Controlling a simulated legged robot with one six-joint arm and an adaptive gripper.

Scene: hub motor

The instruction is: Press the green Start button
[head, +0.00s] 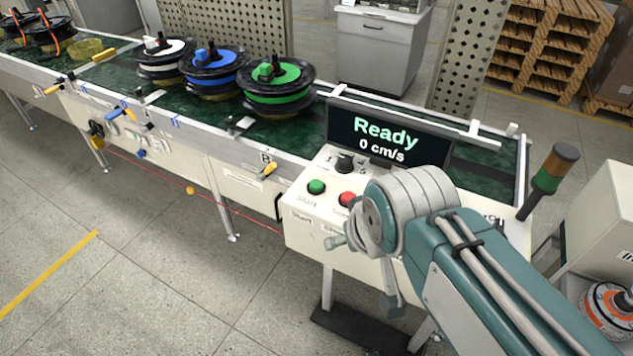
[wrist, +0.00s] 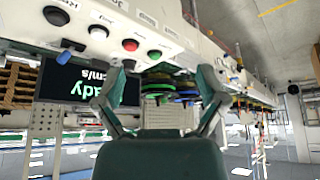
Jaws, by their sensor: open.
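The green Start button (head: 316,187) is on the white control panel, at the left of the red button (head: 346,198). In the wrist view, where the scene is upside down, the green button (wrist: 154,54) shows beyond the space between my fingers, with the red button (wrist: 130,45) beside it. My gripper (wrist: 163,78) is open and empty, its two fingers spread wide apart. It appears apart from the button. In the head view my arm covers the right part of the panel, and the gripper is mostly hidden behind the arm.
A display (head: 385,138) reading "Ready" and "0 cm/s" stands behind the panel. Spools with green (head: 278,88), blue (head: 212,72) and white (head: 166,58) tops sit on the green conveyor (head: 290,134). A signal lamp (head: 549,168) stands at the right. The floor in front is clear.

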